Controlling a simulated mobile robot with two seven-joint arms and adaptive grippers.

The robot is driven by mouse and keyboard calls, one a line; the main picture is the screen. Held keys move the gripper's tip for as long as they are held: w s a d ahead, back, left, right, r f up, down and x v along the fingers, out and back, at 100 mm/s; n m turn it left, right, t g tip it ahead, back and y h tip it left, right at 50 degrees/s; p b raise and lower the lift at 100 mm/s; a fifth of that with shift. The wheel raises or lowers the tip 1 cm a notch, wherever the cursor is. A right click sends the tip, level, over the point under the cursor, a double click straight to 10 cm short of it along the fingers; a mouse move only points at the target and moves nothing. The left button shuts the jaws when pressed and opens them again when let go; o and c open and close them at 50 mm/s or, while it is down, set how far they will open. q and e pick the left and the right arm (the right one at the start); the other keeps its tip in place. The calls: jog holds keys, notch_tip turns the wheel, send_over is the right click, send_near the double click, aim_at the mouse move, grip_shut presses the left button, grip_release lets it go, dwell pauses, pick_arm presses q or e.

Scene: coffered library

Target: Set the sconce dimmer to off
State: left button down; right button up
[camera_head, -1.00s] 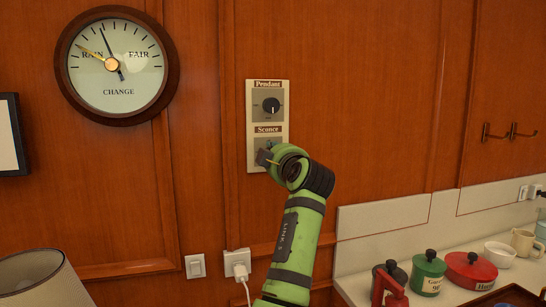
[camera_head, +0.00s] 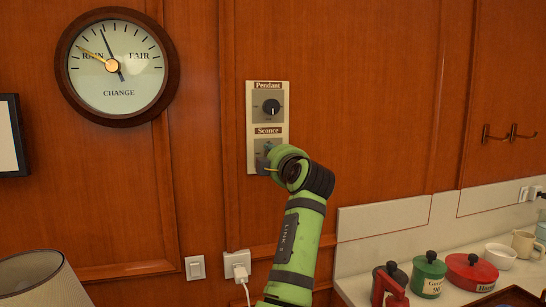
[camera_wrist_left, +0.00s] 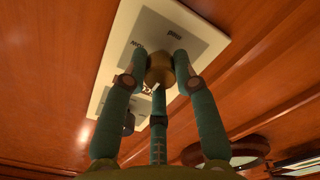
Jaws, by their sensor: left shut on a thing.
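The white dimmer plate (camera_head: 250,120) is on the wood wall, with a "Pendant" dial above and a "Sconce" dial below. The sconce dimmer's grey panel (camera_head: 259,145) is partly covered by my left gripper (camera_head: 271,159). In the left wrist view, the fingers are closed around the brownish sconce knob (camera_wrist_left: 160,70), one on each side and one below. The black pendant knob (camera_head: 271,106) is uncovered. My right gripper is not in view.
A round barometer (camera_head: 113,95) hangs left of the plate. A light switch (camera_head: 195,267) and a socket with a plug (camera_head: 238,266) are below. A lampshade (camera_head: 40,282) is lower left. Canisters (camera_head: 429,274) and a bowl (camera_head: 501,256) stand on the right counter.

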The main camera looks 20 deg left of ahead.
pick_arm(q)
jog(key=c, duration=1)
grip_release()
jog(key=v, duration=1.2)
